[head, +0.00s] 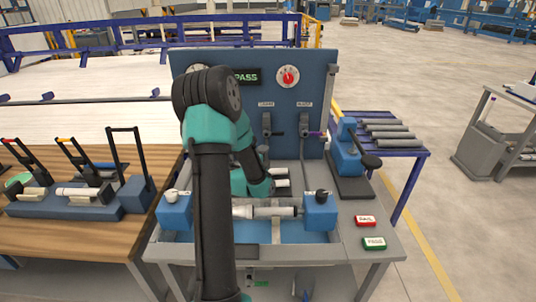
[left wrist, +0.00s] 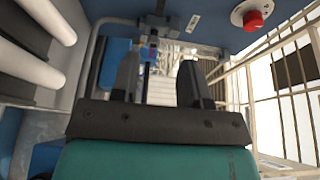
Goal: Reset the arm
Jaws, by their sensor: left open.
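My left arm (head: 212,200) rises from the bottom of the head view, dark with teal joints, and bends over the test bench. Its far end is partly hidden behind its own links, near the bench's back panel. In the left wrist view my left gripper (left wrist: 158,82) has its two dark fingers well apart, with nothing between them. My right gripper is not in view. A pale pipe (head: 272,211) lies level on the bench between two blue blocks, its left part hidden by my arm.
Red (head: 365,221) and green (head: 374,243) buttons sit at the bench's right. A wooden table (head: 80,235) with clamps stands left. Several grey pipes (head: 390,132) lie on a blue rack.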

